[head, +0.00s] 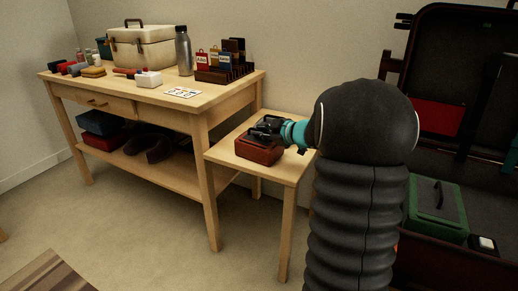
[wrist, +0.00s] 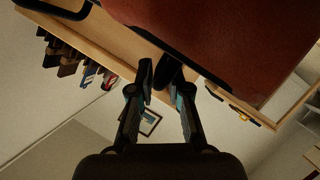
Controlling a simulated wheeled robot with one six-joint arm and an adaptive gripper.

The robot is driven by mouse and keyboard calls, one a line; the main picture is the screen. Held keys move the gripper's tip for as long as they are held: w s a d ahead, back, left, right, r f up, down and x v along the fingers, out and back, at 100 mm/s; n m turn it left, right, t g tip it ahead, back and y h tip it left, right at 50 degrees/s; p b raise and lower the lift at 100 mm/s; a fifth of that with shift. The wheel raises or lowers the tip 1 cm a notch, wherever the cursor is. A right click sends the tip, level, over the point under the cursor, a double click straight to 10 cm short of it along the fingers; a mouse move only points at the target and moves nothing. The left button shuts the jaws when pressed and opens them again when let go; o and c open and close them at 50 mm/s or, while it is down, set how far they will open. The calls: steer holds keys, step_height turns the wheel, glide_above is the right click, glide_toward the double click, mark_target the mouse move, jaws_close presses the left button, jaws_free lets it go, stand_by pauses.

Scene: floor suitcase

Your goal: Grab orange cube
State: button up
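No orange cube can be clearly made out in either view. A red-brown box (head: 258,152) with a dark top sits on the small wooden side table. In the wrist view a large red-brown surface (wrist: 230,35), probably this box, fills the top right, with a dark edge. My gripper (head: 264,130) is at the top of the box in the head view. In the wrist view the fingertips of my gripper (wrist: 160,72) are close together by the dark edge. Whether something dark is between them is unclear.
The side table (head: 295,170) adjoins a workbench (head: 180,98) holding a cream cooler (head: 140,50), a steel bottle (head: 184,52) and several small items. An open suitcase stands at right, with a green box (head: 435,212) inside. Floor in front is clear.

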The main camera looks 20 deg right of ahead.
jaws_close()
steer(key=shift+r, duration=0.1)
